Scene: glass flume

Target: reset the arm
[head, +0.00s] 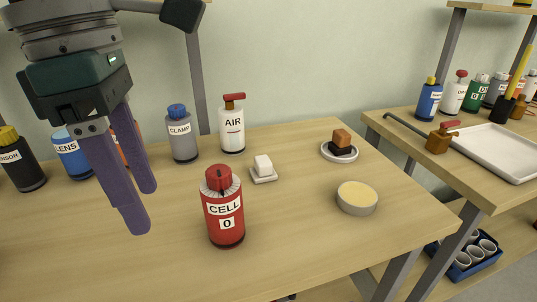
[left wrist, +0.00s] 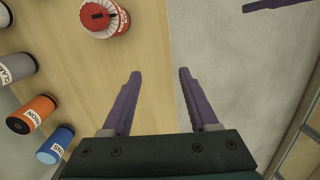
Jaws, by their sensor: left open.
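My left gripper (head: 144,210) hangs in the air over the left part of the wooden table (head: 300,215), its purple fingers pointing down. It is open, with nothing between its fingers in the left wrist view (left wrist: 160,75). The red CELL 0 bottle (head: 223,210) stands upright on the table to the right of the gripper, apart from it; it also shows in the left wrist view (left wrist: 102,16). A purple finger-like piece (left wrist: 270,4) at the top right edge of the left wrist view looks like part of my right gripper; its opening is not shown.
CLAMP (head: 182,138) and AIR (head: 231,128) bottles stand at the back, with LENS (head: 70,155) and SENSOR (head: 20,162) bottles left. A white block (head: 263,165), a dish with blocks (head: 340,147) and a round tin (head: 357,198) stand right. A second table holds a tray (head: 500,150).

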